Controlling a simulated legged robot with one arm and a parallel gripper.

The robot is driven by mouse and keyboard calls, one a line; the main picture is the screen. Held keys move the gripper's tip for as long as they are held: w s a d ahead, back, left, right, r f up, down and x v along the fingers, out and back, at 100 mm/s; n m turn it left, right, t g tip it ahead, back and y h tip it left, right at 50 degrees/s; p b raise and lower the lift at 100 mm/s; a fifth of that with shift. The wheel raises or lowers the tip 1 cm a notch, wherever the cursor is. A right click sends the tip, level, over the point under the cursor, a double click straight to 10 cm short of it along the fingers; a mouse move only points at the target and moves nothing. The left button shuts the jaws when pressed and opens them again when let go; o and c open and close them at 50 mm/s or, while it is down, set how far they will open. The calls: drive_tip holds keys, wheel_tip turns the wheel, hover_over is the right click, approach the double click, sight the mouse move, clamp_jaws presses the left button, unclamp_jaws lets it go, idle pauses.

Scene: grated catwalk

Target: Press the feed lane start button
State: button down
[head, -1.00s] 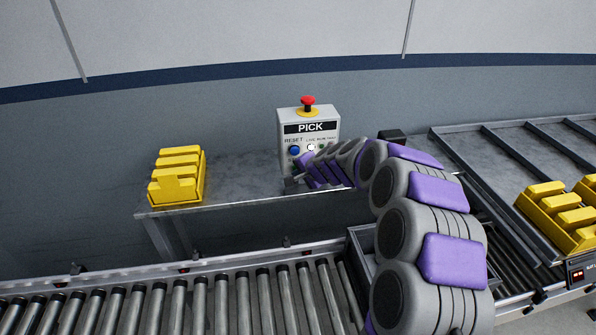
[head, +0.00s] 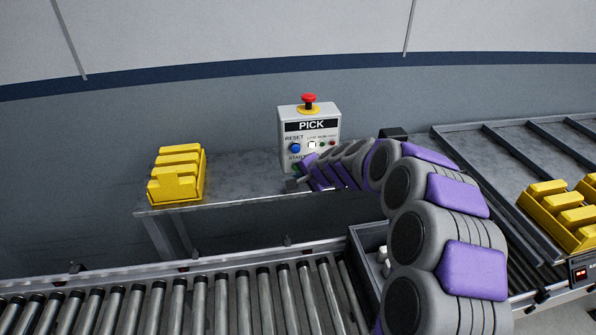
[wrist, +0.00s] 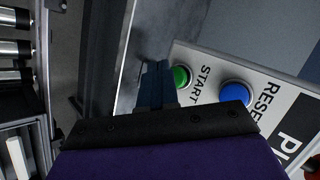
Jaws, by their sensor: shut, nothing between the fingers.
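The light grey PICK control box (head: 290,126) stands on the grey table against the wall. Its green START button (wrist: 180,77) shows in the wrist view, with the blue RESET button (wrist: 235,93) to its right. RESET also shows in the head view (head: 295,148). In the head view, my arm covers the lower right of the panel. My gripper (wrist: 157,80) is shut and empty, its fingertips right beside the left edge of the green button in the wrist view. I cannot tell whether they touch it. In the head view, my gripper (head: 294,182) is low at the box front.
A red emergency stop (head: 309,99) tops the box. A stack of yellow parts (head: 176,177) sits on the table's (head: 240,190) left end. A roller conveyor (head: 180,305) runs along the front. More yellow parts (head: 560,215) lie at right. The table between the stack and box is clear.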

drive_tip(key=shift+s+d, duration=0.1)
drive_tip(key=shift+s, duration=0.05)
drive_tip(key=shift+s+d+b, duration=0.25)
drive_tip(key=shift+s, duration=0.55)
drive_tip(key=shift+s+d+b, duration=0.2)
drive_tip(key=shift+s+b, duration=0.05)
drive_tip(key=shift+s, duration=0.5)
drive_tip(key=shift+s+d+b, duration=0.25)
drive_tip(key=shift+s, duration=0.55)
drive_tip(key=s+r+n+g, duration=0.2)
drive_tip(key=s+r+n, duration=0.2)
drive_tip(key=s, duration=0.7)
drive_tip(key=s+d+n+g+h, duration=0.1)
drive_tip(key=s+d, duration=0.5)
drive_tip(key=s, duration=0.6)
drive_tip(key=s+d+f+n+g+h, duration=0.1)
drive_tip(key=s+d+g+h, duration=0.2)
drive_tip(key=s, duration=0.9)
drive_tip(key=s+d+n+g+h, duration=0.1)
drive_tip(key=s+d+g+h, duration=0.1)
drive_tip(key=s+d, duration=0.7)
drive_tip(key=s+g, duration=0.1)
drive_tip(key=s, duration=0.3)
drive_tip(key=shift+d+f+n, duration=0.15)
drive_tip(key=shift+d+n, duration=0.1)
drive_tip(key=shift+n, duration=0.15)
drive_tip(key=shift+w, duration=0.1)
